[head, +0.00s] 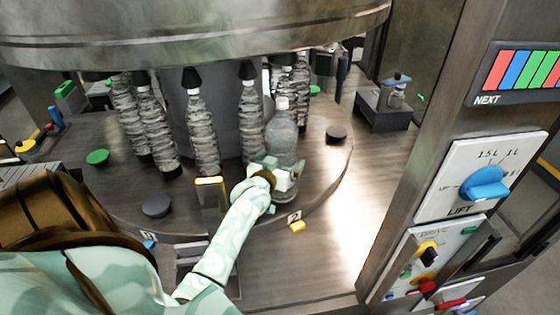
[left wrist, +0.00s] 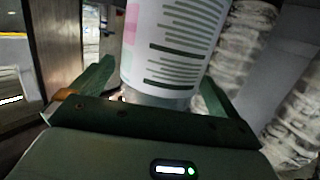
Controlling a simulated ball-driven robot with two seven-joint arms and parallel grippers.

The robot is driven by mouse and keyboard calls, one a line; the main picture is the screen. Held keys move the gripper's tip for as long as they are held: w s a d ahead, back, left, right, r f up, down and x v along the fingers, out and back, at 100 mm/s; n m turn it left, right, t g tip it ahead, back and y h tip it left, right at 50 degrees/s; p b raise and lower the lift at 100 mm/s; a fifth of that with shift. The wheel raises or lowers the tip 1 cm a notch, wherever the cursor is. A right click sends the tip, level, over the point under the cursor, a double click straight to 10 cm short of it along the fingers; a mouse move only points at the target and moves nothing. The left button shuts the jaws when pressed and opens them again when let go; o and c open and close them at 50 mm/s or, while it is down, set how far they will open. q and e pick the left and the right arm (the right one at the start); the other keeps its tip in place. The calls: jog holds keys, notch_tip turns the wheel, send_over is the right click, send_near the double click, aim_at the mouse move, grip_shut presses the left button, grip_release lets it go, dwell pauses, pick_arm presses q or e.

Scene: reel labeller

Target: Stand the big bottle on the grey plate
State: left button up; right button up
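The big clear bottle (head: 283,132) stands upright at the right front of the round turntable. The right finger lies against or very near the bottle, and a thin gap seems to show at the left finger. I cannot tell whether they grip it. A dark grey round plate (head: 157,206) lies empty at the turntable's front left. Another dark round plate (head: 336,132) lies empty to the bottle's right. My right gripper is out of view.
Several ribbed bottles (head: 204,135) hang or stand under dark heads behind the big bottle. A green disc (head: 97,157) lies at the left. A yellow-topped post (head: 211,192) stands left of my gripper. A control pillar (head: 450,145) with a blue LIFT knob (head: 484,184) rises at the right.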

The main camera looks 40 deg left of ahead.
pick_arm(q)
jog(key=shift+s+d+r, duration=0.15)
jog(key=shift+s+r, duration=0.05)
jog(key=v, duration=1.1)
jog(key=shift+s, duration=0.3)
dwell(0.8)
